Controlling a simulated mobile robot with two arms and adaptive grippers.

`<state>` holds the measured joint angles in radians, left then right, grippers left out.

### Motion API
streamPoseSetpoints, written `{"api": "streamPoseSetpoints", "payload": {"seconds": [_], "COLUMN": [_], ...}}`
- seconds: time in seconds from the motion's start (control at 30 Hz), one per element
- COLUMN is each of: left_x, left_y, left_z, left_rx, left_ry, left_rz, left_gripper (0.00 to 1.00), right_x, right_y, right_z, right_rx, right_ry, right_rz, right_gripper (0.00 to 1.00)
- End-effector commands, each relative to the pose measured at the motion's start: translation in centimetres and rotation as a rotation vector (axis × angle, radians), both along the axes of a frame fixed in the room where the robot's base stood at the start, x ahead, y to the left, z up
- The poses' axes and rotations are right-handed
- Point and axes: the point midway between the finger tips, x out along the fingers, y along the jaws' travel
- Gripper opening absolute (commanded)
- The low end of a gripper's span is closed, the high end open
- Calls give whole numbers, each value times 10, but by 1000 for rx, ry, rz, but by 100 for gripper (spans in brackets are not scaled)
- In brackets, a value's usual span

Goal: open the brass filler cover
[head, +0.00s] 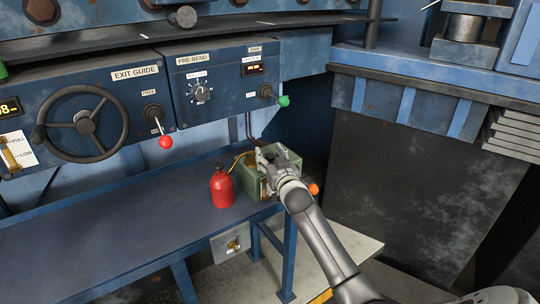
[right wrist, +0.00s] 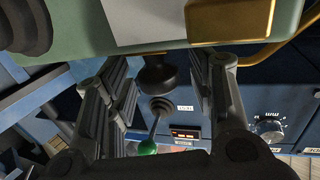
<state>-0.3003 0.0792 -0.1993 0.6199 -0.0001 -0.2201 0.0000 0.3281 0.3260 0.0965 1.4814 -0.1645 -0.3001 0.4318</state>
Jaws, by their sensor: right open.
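A green box-shaped unit (head: 250,182) stands at the right end of the blue bench. My right gripper (head: 268,160) is over it and hides much of its top. In the right wrist view the unit's green body (right wrist: 75,48) fills the top, with a brass block-like part (right wrist: 230,18), likely the filler cover, at upper right. Whether it is open or shut I cannot tell. My right gripper (right wrist: 160,85) is open, its fingers apart on either side of a dark knob (right wrist: 156,72) in the picture. I cannot tell whether they touch it. My left gripper is not in view.
A red bottle (head: 222,190) stands left of the green unit on the blue bench (head: 110,235). Behind are a control panel with a handwheel (head: 85,123), a red-knobbed lever (head: 165,142) and a green-knobbed lever (head: 284,101). The bench's left part is clear.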

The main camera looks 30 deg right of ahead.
Motion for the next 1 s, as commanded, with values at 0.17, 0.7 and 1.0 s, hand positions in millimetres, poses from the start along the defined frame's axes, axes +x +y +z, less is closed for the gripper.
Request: {"api": "streamPoseSetpoints", "payload": {"seconds": [0.17,0.7,1.0], "left_x": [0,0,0], "left_y": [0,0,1], "left_z": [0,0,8], "left_rx": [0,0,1], "left_ry": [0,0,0], "left_rz": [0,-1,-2], "left_gripper": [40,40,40], "right_x": [0,0,1], "right_y": [0,0,0], "right_z": [0,0,4], "right_rx": [0,0,-10], "right_ry": [0,0,-3], "right_rz": [0,0,54], "right_gripper": [50,0,0]}}
